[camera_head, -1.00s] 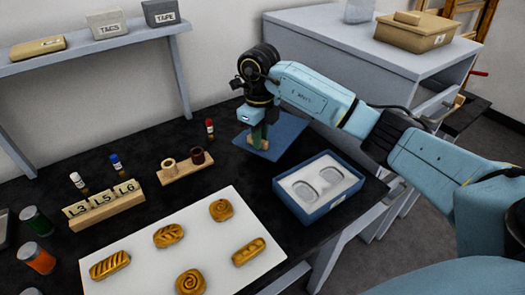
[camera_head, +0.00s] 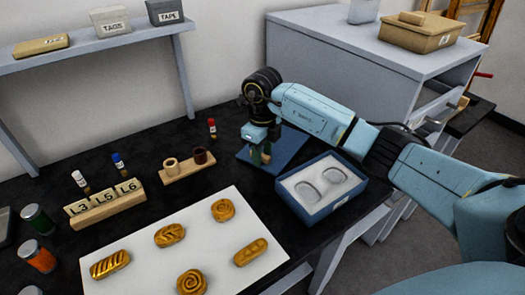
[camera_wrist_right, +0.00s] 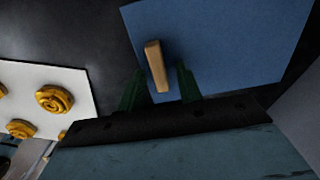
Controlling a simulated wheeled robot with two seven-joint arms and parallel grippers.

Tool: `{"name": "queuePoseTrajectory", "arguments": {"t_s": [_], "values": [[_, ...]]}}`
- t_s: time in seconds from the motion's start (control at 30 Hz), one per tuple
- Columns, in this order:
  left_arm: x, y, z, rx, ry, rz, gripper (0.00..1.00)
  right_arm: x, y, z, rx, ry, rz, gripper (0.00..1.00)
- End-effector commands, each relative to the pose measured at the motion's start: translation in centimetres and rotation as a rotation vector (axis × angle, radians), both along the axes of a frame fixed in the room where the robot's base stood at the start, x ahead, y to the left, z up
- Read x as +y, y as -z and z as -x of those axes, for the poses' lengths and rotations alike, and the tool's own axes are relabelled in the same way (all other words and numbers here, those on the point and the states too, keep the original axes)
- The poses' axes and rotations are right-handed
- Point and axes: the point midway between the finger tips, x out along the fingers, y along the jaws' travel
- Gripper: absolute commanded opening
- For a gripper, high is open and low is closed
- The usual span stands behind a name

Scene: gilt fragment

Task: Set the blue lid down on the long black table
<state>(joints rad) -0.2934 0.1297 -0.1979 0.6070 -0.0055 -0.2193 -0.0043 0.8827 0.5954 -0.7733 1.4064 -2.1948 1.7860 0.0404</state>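The blue lid (camera_head: 289,148) is a flat blue panel with a short wooden bar handle. It appears to lie flat on the long black table (camera_head: 130,155), behind the open blue box. My right gripper (camera_head: 260,157) points down over the lid. In the right wrist view, its two green fingers (camera_wrist_right: 161,88) stand on either side of the wooden handle (camera_wrist_right: 155,62), with a gap at each side. The right gripper is open around the handle. My left gripper is out of view.
The open blue box (camera_head: 318,212) with a white insert stands close in front of the lid. A white board (camera_head: 140,255) with several pastries lies front left. A wooden ring holder (camera_head: 187,172) and a red-capped tube (camera_head: 212,128) stand left of the lid.

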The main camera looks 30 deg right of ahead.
Motion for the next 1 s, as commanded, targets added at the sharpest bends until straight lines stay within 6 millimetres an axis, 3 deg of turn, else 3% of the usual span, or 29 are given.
{"name": "queuePoseTrajectory", "arguments": {"t_s": [0.37, 0.8, 1.0], "values": [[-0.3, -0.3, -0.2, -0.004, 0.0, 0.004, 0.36, 0.0, -0.8, 0.0, -0.001, 0.0, 0.0, 0.36], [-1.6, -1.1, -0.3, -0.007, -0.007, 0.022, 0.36, 0.0, -9.5, -0.1, -0.004, 0.0, 0.0, 0.36], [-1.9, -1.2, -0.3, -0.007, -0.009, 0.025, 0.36, 0.0, -11.8, 0.0, 0.0, 0.0, 0.0, 0.36]]}}
